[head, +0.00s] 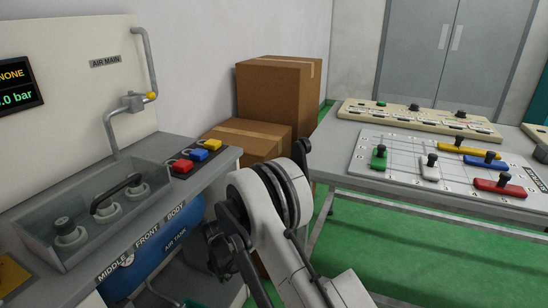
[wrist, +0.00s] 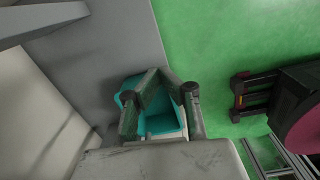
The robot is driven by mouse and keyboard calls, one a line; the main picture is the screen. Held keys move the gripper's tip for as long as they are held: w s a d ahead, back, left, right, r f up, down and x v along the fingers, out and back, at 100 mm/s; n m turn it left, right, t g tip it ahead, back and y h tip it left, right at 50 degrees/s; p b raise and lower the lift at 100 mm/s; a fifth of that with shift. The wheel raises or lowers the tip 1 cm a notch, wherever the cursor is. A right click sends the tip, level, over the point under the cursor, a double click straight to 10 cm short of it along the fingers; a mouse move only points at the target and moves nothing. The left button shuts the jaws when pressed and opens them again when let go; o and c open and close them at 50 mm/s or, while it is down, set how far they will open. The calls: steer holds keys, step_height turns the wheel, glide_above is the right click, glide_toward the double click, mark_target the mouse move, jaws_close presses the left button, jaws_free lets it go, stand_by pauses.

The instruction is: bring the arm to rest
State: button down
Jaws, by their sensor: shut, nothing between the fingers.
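My gripper (wrist: 158,78) shows in the wrist view with its two dark fingers angled together, the tips meeting and nothing held. A teal open container (wrist: 163,122) lies below and behind the fingers; I cannot tell whether they touch it. In the head view my white arm, with black joints, is folded at the lower middle, between the left bench and the right table. The gripper's fingertips cannot be made out clearly there.
The left bench (head: 190,185) holds a recessed box with fittings (head: 105,210) and red, blue and yellow blocks. The right table carries a white board (head: 385,180) with coloured handled pieces and a beige rack (head: 410,118). Cardboard boxes (head: 275,95) stand behind. Green floor lies between.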

steer(key=d+r+m+t, duration=0.1)
steer(key=d+r+m, duration=0.5)
steer(key=r, duration=0.7)
steer(key=d+r+m+t, duration=0.1)
steer(key=d+r+m, duration=0.3)
steer(key=d+r, duration=0.7)
steer(key=s+d+r+m+t, duration=0.1)
steer(key=s+d+r+m, duration=0.55)
steer(key=r, duration=0.35)
steer(key=s+d+r+m+t, duration=0.2)
steer(key=s+d+r+m, duration=0.3)
steer(key=s+d+r, duration=0.3)
steer(key=s+d+m+t, duration=0.1)
steer(key=s+d+m, duration=0.25)
steer(key=s, duration=0.35)
steer(key=s+d+m+t, duration=0.1)
steer(key=s+d+m, duration=0.2)
steer(key=s+m, duration=0.3)
step_height(320, 180, up, 15)
steer(key=s+n+p, duration=0.1)
steer(key=p, duration=1.3)
steer(key=shift+s+d+r+p, duration=0.15)
steer(key=shift+s+d+p, duration=0.05)
steer(key=shift+s+p, duration=0.1)
